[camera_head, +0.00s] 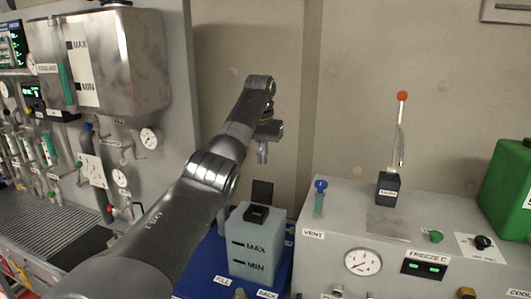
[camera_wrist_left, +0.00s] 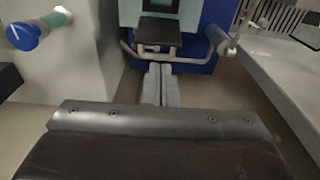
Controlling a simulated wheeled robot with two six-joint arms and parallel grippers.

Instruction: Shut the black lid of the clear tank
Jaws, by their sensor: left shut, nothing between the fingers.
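The clear tank (camera_head: 256,262), pale with MAX and MIN marks, stands on a blue base below my left arm in the head view. Its black lid (camera_head: 262,191) stands up behind the black filler neck (camera_head: 256,213), so it is open. My left gripper (camera_head: 263,153) points down above and behind the tank, apart from the lid. In the wrist view, the left gripper's two fingers (camera_wrist_left: 161,85) are together and hold nothing. Black parts of the tank top (camera_wrist_left: 158,32) show just beyond the fingertips. My right gripper is in neither view.
A grey console (camera_head: 340,225) with a blue-topped vent valve (camera_head: 320,186) and a gauge stands right of the tank. A metal coolant tank (camera_head: 135,60) and piping are on the left. The wall (camera_head: 350,110) rises behind. A green box (camera_head: 508,190) is far right.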

